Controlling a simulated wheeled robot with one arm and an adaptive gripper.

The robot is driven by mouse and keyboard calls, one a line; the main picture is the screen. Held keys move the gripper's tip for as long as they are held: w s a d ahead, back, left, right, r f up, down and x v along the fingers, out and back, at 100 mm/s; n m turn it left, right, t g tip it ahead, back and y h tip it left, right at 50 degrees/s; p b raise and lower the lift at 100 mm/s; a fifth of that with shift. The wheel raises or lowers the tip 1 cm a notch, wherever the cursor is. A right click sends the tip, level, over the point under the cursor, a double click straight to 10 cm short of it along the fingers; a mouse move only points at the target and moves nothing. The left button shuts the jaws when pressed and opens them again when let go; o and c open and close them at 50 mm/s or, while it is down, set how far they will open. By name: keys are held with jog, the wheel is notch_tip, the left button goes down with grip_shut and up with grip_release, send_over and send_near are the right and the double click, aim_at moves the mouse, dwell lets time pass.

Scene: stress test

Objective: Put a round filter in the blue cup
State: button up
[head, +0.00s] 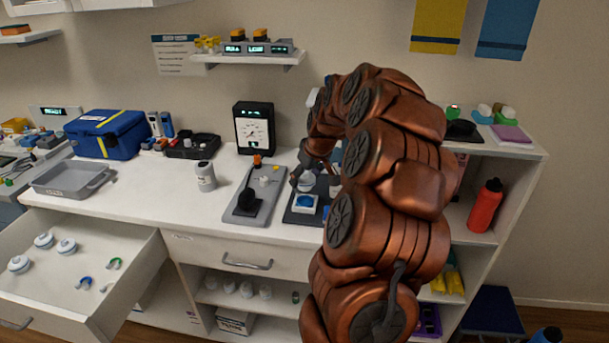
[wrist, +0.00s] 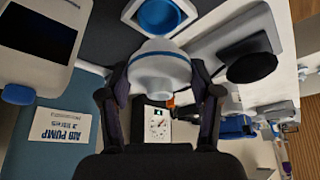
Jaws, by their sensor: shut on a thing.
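The blue cup (wrist: 158,15) is a round blue hollow in a white square holder, just beyond the filter in the wrist view. In the head view the blue cup (head: 304,201) sits just below the filter. The filter looks raised and apart from it.
Several other round filters (head: 66,246) lie in the open drawer (head: 125,262) at left.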

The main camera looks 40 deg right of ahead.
aim_at(307, 190)
jog(key=shift+f, duration=1.6)
jog(key=shift+s+b, duration=0.1)
jog(key=shift+b, duration=0.6)
dwell(0.4)
jog(key=shift+f+b, duration=0.8)
jog(key=shift+f, duration=0.6)
dwell(0.4)
jog(key=o, duration=1)
jog(key=shift+o, duration=0.2)
notch_tip(307, 190, up, 10)
jog(key=shift+r, duration=0.1)
jog(key=shift+a, duration=0.15)
dwell(0.5)
